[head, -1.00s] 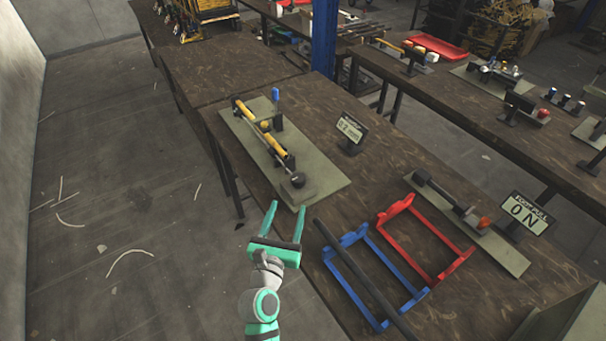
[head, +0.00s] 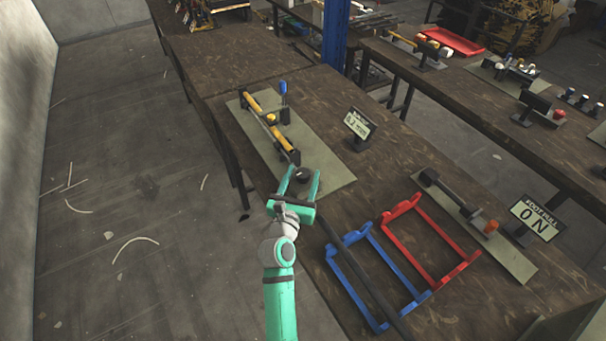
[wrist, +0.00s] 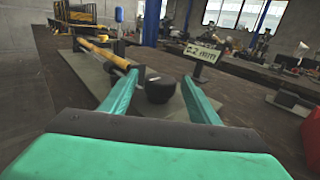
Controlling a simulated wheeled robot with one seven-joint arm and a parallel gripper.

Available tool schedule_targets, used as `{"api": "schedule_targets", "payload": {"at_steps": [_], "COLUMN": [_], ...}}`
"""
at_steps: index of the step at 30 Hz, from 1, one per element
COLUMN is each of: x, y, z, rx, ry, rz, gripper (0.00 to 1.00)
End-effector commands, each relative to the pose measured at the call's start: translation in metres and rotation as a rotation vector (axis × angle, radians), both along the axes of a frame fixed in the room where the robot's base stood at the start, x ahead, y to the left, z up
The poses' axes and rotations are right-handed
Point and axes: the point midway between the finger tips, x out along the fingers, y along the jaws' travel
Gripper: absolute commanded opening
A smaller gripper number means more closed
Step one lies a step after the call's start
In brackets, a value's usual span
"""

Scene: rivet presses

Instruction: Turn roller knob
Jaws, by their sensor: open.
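The roller device sits on a grey-green base plate (head: 325,183) on the near workbench, with yellow rollers (head: 271,119) and a blue-topped lever (head: 283,88). Its round black knob (head: 302,174) is at the plate's near end. My gripper (head: 303,172) is open, with its two green fingers on either side of the knob. In the wrist view the knob (wrist: 160,89) shows between the fingertips, a little beyond them or level with them. I cannot tell whether either finger touches it.
A small display (head: 359,124) stands right of the plate; it shows as "0.2 mm" in the wrist view (wrist: 202,53). Blue (head: 374,275) and red (head: 432,240) frames and a dark bar lie to the right. A "0 N" gauge (head: 535,217) stands farther right.

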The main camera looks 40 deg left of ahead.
Motion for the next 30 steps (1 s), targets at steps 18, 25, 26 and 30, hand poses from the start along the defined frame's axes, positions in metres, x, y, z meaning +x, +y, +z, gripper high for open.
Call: {"api": "schedule_targets", "payload": {"at_steps": [18,25,26,30], "x": [0.0087,0.0085,0.0085,0.0085], "y": [0.0036,0.0038,0.0038,0.0041], "z": [0.0004,0.0003,0.0004,0.0006], "rx": [0.000,-0.001,-0.001,0.000], "ry": [-0.001,0.000,-0.001,-0.001], "rz": [0.000,-0.004,-0.007,-0.030], "gripper": [0.15,0.15,0.15,0.15]}}
